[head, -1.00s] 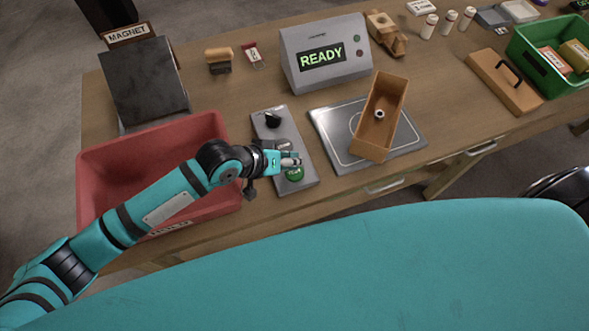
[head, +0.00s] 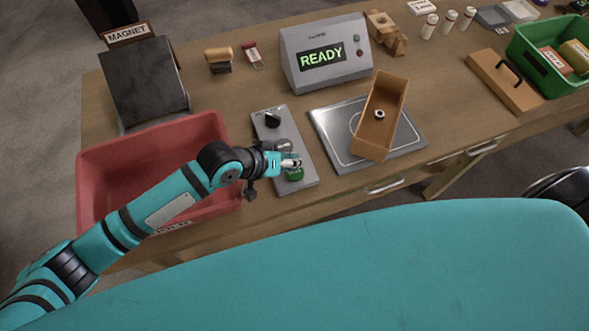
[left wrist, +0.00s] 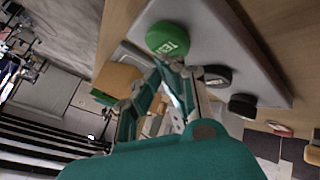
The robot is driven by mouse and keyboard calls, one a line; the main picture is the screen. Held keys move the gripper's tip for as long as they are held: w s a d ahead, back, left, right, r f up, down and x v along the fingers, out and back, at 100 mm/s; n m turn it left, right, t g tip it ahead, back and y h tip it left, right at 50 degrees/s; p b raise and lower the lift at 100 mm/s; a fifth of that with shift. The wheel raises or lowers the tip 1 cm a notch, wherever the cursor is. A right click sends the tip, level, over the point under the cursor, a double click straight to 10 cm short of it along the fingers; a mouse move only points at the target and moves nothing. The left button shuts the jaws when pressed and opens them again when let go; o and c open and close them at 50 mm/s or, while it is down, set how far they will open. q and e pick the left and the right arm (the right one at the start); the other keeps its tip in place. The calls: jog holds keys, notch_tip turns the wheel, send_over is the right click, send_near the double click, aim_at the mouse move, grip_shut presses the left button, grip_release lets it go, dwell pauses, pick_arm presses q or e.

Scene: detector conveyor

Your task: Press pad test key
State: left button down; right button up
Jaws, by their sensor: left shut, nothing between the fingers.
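The control pad (head: 306,183) is a grey slab on the table with a black knob (head: 272,119), a dark grey round key (head: 283,145) and a green key (head: 294,175). The green key bears white lettering and also shows in the left wrist view (left wrist: 167,38). My left gripper (head: 295,162) is shut and empty. Its fingertips are beside and seemingly just above the green key, partly covering its far edge in the head view. I cannot tell whether they touch it. My right gripper is not in view.
A red bin (head: 95,175) stands below my left forearm. A grey console (head: 300,75) reads READY. A tan open box (head: 365,146) with a small ring inside sits on a metal plate (head: 415,137). A green crate (head: 524,65) stands at the far right.

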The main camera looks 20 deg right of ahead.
pick_arm(q)
jog(key=shift+s+a+f, duration=0.15)
jog(key=shift+s+f, duration=0.15)
jog(key=shift+f, duration=0.4)
jog(key=shift+s+f+b, duration=0.1)
jog(key=shift+f+b, duration=0.3)
dwell(0.7)
jog(key=shift+a+r, duration=0.1)
jog(key=shift+a+r+p, duration=0.2)
jog(key=shift+p, duration=0.3)
jog(key=shift+w+f, duration=0.1)
jog(key=shift+w, duration=0.15)
jog(key=r+p, duration=0.4)
jog(key=r, duration=0.1)
jog(key=shift+w+a+p, duration=0.1)
jog(key=shift+w+p, duration=0.15)
jog(key=shift+p, duration=0.1)
jog(key=shift+s+r+p, duration=0.1)
jog(key=shift+r+p, duration=0.25)
jog(key=shift+r, duration=0.15)
jog(key=shift+d, duration=0.25)
